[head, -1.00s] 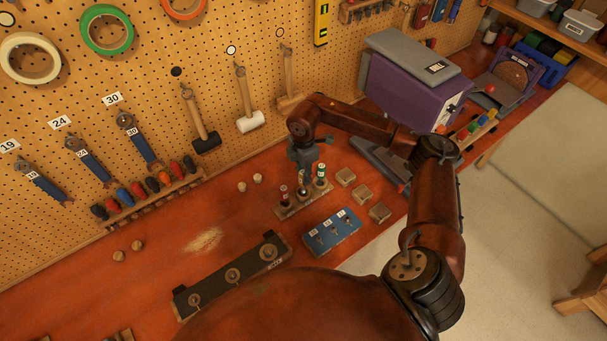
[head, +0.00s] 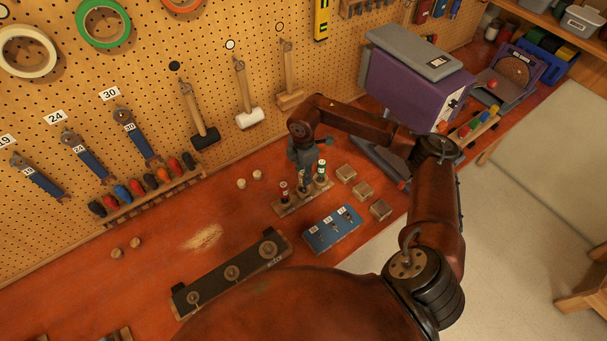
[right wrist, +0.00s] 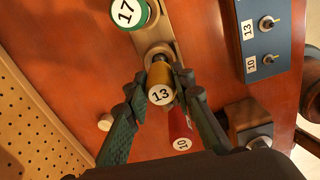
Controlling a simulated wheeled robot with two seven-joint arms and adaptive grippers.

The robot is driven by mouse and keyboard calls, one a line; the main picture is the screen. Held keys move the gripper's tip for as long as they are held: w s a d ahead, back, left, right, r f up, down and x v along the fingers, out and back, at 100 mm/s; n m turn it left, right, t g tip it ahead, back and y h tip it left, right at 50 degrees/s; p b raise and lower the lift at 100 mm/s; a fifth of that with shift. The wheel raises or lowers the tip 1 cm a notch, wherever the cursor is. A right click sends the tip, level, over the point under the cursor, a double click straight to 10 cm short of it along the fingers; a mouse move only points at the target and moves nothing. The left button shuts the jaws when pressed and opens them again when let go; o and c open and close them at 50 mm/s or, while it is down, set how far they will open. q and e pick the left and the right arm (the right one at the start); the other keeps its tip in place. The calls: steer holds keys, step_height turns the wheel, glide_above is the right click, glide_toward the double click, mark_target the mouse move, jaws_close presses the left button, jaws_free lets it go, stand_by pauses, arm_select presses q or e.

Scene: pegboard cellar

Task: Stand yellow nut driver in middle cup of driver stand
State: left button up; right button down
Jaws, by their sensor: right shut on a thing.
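The yellow nut driver (right wrist: 160,82), marked 13 on its cap, stands between the fingers of my right gripper (right wrist: 162,92), which is shut on it. In the head view the right gripper (head: 303,168) is over the middle of the wooden driver stand (head: 290,212). The yellow driver looks upright at the middle cup, whose metal rim shows behind it in the right wrist view; how deep it sits is hidden. The red driver (right wrist: 180,125), marked 10, and the green driver (right wrist: 128,12), marked 17, stand in the outer cups. My left gripper is out of view.
A dark rail (head: 232,273) lies nearer. The pegboard rises behind.

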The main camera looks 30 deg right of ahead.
steer(key=c, duration=1.6)
jaws_free()
steer(key=shift+r+p, duration=2.95)
steer(key=shift+r, duration=2.1)
steer(key=shift+f, duration=0.1)
